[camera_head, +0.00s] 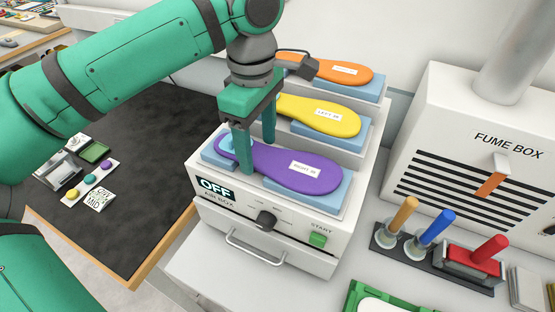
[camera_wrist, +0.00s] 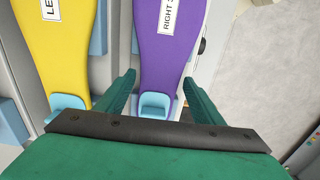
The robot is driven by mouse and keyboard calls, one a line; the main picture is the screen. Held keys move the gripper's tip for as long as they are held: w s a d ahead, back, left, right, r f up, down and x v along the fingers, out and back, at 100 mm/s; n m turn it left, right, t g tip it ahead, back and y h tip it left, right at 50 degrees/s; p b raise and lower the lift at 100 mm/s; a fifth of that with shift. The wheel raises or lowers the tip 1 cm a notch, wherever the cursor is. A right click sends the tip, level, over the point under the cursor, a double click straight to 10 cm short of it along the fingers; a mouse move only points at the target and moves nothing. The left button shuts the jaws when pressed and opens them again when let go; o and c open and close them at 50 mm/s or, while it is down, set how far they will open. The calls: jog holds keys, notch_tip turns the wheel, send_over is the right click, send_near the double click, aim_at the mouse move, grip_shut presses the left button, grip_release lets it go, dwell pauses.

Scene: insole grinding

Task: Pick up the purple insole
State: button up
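My gripper (camera_head: 254,150) is pointed down over the insole's left, narrower part. In the wrist view its two fingers (camera_wrist: 160,98) stand apart, one on each side of the insole. Gaps show between the fingers and the insole. The fingertips' exact height is hard to tell.
A yellow insole (camera_head: 318,113) and an orange insole (camera_head: 335,70) lie on the higher steps behind. The box has a knob (camera_head: 266,220) and a green START button (camera_head: 318,239). The fume box (camera_head: 470,150) and upright coloured-handled tools (camera_head: 435,228) stand at right.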

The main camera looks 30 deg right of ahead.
jog(key=c, duration=0.7)
jog(key=shift+r, duration=0.15)
